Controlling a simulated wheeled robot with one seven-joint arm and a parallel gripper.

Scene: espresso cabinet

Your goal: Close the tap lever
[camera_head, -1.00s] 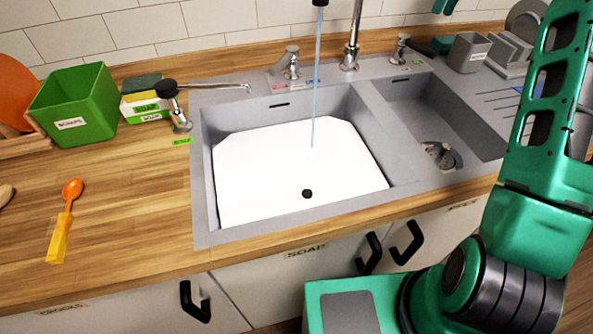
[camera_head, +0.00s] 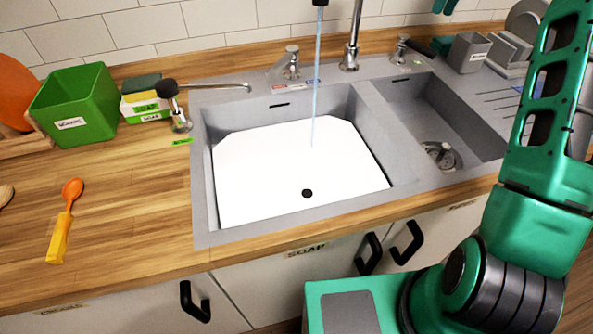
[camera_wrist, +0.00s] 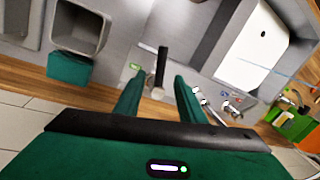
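A thin blue water stream (camera_head: 315,75) runs from the tall chrome faucet (camera_head: 352,45) into the left basin. One tap lever (camera_head: 291,62) stands left of the faucet, by a red label. Another tap lever (camera_head: 402,46) stands right of it, by a green label. In the wrist view, my gripper (camera_wrist: 157,82) is open, its two green fingers apart. The lever by the green label (camera_wrist: 160,62) shows between and just beyond the fingertips; I cannot tell whether they touch it. In the head view only green bits of my gripper show at the top edge.
The left basin (camera_head: 204,190) holds white water with a black plug spot. The right basin (camera_head: 490,140) is empty with a drain. A grey cup (camera_wrist: 78,28) and a green block (camera_wrist: 68,68) stand close to my gripper. A green box (camera_head: 75,105) stands left on the counter.

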